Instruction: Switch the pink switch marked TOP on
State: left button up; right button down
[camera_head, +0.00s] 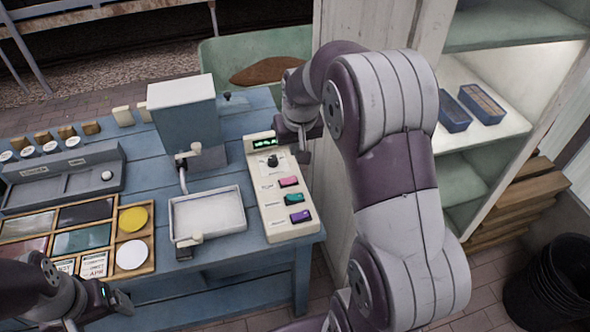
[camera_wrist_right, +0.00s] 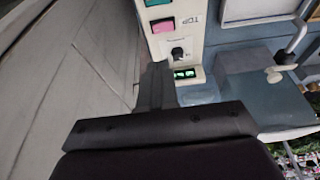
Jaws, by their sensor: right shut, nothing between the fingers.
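The cream switch panel (camera_head: 265,200) lies along the right end of the blue table. Its pink switch (camera_head: 288,182) sits above a teal switch (camera_head: 293,199) and a purple switch (camera_head: 300,216). In the right wrist view the pink switch (camera_wrist_right: 163,26) has the word TOP printed beside it. I cannot tell which way it is tilted. My right gripper (camera_wrist_right: 157,88) is shut and empty by the panel's display end, apart from the pink switch.
A black knob (camera_head: 272,161) and a lit green display (camera_head: 263,142) are on the panel. A grey-blue dispenser (camera_head: 185,115) and a white tray (camera_head: 207,213) stand left of it. A wooden partition (camera_head: 345,230) stands close on the right.

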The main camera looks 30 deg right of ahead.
aim_at(292, 179)
jog(key=p+x, duration=0.1)
jog(key=x, duration=1.3)
jog(key=shift+f, duration=0.2)
jog(key=shift+w+f, duration=0.1)
jog(key=shift+f, duration=0.35)
pick_arm(q)
jog(key=shift+w+d+r, duration=0.2)
jog(key=shift+w+r, duration=0.05)
jog(key=shift+w, duration=0.45)
